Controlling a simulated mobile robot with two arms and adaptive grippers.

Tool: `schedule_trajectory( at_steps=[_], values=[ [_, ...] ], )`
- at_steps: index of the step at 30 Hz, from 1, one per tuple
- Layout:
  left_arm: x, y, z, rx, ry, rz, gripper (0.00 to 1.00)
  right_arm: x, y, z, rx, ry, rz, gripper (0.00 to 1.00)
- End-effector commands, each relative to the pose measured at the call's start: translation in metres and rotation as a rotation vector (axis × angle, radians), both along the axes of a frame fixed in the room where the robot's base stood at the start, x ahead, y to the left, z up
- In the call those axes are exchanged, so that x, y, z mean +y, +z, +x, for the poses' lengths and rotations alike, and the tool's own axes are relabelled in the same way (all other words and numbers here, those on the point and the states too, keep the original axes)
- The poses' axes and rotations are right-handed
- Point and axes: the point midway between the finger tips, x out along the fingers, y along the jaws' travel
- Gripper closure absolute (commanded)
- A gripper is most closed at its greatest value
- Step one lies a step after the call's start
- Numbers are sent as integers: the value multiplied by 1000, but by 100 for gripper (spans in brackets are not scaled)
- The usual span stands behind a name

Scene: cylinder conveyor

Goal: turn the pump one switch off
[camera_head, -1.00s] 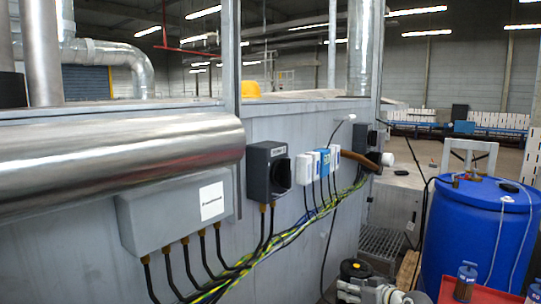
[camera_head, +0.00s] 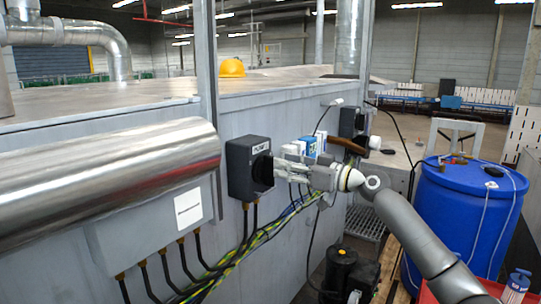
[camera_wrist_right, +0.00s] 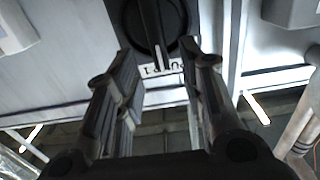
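The pump switch (camera_head: 238,170) is a dark box with a white label and a black rotary knob, mounted on the grey metal wall left of centre in the head view. In the right wrist view, the knob (camera_wrist_right: 153,25) is at the top, with its handle pointing toward the partly hidden label (camera_wrist_right: 168,69). My right gripper (camera_head: 277,172) is right in front of the knob. In the wrist view its two fingers (camera_wrist_right: 158,52) are apart, with the knob's handle in line between their tips. Contact cannot be told. My left gripper is not in view.
A grey box (camera_head: 150,225) and a shiny metal duct (camera_head: 110,165) are left of the switch. Cables (camera_head: 250,245) hang below it. White and blue boxes (camera_head: 308,146) are right behind my gripper. A blue barrel (camera_head: 465,205) stands at right.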

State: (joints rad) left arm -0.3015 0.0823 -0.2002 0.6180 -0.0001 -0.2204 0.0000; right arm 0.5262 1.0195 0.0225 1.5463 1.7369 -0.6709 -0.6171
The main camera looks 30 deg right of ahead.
Motion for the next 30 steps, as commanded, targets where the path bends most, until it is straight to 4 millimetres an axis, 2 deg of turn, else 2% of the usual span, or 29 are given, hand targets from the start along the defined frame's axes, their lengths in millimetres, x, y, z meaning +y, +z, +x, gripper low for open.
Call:
schedule_trajectory(
  at_steps=[1,3,9,15,22,23,30],
  values=[
    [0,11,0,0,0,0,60,4,7,8,-1,1,4,63],
    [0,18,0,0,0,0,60,8,6,19,-2,0,4,63],
    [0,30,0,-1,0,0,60,17,3,43,0,0,3,63],
    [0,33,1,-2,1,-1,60,21,0,52,1,-1,0,63],
    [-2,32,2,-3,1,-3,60,21,-1,52,1,-1,0,63],
    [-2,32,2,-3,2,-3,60,21,-1,52,1,-1,0,65],
    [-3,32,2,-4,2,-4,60,21,-1,52,1,-1,0,96]
  ],
)
